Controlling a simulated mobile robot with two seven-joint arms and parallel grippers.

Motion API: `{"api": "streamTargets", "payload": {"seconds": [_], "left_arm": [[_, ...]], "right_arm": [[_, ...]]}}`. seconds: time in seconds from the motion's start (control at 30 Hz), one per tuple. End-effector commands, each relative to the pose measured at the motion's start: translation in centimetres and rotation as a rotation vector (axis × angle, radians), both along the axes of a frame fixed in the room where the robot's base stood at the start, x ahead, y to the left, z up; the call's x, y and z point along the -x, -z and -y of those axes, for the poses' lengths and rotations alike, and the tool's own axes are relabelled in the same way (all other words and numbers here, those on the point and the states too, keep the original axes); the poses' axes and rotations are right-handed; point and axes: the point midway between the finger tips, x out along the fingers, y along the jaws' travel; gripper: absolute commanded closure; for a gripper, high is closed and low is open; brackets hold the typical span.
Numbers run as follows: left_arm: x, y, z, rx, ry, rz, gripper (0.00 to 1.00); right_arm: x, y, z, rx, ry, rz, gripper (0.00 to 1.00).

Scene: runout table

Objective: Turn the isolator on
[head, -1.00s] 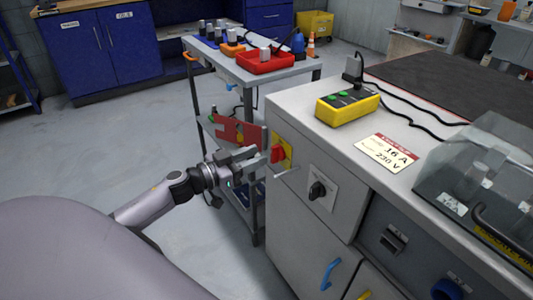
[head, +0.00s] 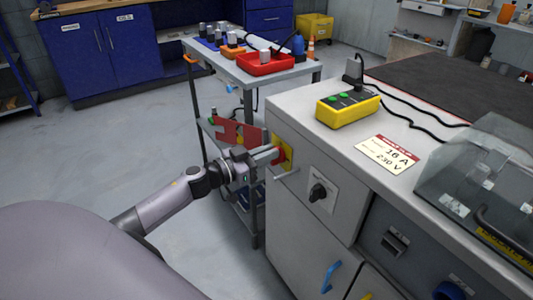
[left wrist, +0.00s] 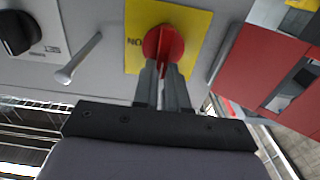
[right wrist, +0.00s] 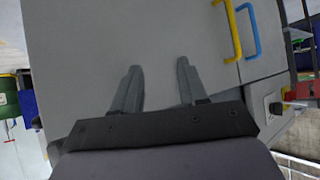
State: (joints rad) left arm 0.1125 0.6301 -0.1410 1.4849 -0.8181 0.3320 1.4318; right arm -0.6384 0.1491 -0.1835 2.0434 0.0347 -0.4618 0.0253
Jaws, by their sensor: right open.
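The isolator is a red rotary knob with a raised grip bar on a yellow plate (head: 287,146) at the left end of the grey cabinet's front. In the left wrist view the red knob (left wrist: 163,38) sits on its yellow plate (left wrist: 199,22), with "ON" lettering to its left. My left gripper (left wrist: 162,68) has its fingers close together on either side of the grip bar, shut on it. In the head view the left gripper (head: 271,154) partly hides the knob. My right gripper (right wrist: 157,72) is open and empty, facing a grey panel; it is outside the head view.
A metal peg (left wrist: 78,60) sticks out beside the plate, and a black rotary knob (head: 318,192) is further right. A trolley (head: 255,80) with trays stands behind my left gripper. A yellow control box (head: 347,108) sits on the cabinet top. Yellow and blue handles (right wrist: 233,30) show in the right wrist view.

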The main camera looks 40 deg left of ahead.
Motion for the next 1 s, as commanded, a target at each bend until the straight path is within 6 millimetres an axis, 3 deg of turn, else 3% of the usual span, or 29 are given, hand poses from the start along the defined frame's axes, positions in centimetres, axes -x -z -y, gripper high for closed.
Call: {"api": "streamTargets", "payload": {"seconds": [0.47, 1.0], "left_arm": [[0.1, -0.1, 0.3, -0.108, 0.0, 0.046, 1.0], [0.5, 0.3, 1.1, -0.555, 0.001, 0.232, 1.0]], "right_arm": [[0.1, -0.5, 0.0, 0.001, 0.0, -0.003, 0.57], [-0.1, -1.2, 0.0, 0.002, -0.002, 0.001, 0.57]]}}
